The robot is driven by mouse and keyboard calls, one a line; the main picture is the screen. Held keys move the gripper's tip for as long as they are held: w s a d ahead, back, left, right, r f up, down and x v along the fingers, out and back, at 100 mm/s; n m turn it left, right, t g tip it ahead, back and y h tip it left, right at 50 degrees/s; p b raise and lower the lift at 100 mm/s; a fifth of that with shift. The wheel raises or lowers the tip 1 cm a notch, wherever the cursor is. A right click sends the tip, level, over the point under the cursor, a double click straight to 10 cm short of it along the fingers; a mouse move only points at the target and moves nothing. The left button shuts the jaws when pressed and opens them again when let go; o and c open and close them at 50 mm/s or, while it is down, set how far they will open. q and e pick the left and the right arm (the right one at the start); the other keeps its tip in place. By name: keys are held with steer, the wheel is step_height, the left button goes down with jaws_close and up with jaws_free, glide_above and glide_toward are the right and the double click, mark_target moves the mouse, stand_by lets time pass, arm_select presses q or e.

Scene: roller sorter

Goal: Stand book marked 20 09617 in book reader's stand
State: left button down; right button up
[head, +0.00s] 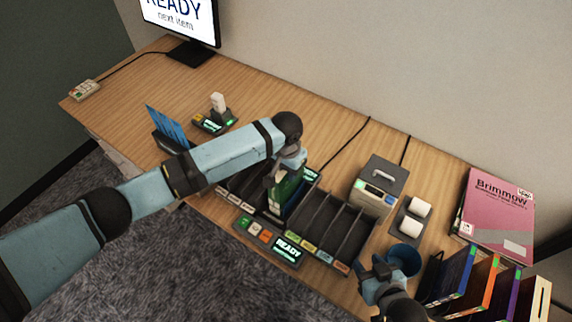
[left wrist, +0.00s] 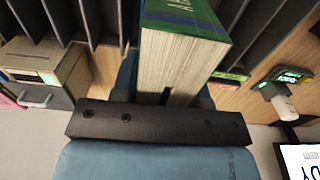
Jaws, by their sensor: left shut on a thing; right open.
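A green book (head: 287,192) is in my left gripper (head: 288,165), which is shut on it above the middle of the dark racks. In the left wrist view the green book (left wrist: 185,50) shows its cover edge and pale pages between the fingers. Its number cannot be read. A dark unit with a green-lit strip (head: 310,173) is right beside the book. I cannot tell whether this is the reader's stand or whether the book touches it. My right gripper (head: 376,277) is open and empty, close to a blue cup (head: 403,259).
Dark slotted racks (head: 328,225) with coloured labels fill the table's front middle. A READY console (head: 270,240) is in front. A grey box machine (head: 379,187) stands behind. Upright books (head: 484,285) and a pink book (head: 497,213) are at right.

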arm_select(q)
steer(key=shift+f, duration=0.45)
stand_by(0.5)
steer(key=c, duration=0.6)
jaws_free()
steer(key=shift+f, duration=0.1)
steer(key=shift+o, duration=0.2)
step_height(320, 180, up, 14)
steer(key=b, duration=0.1)
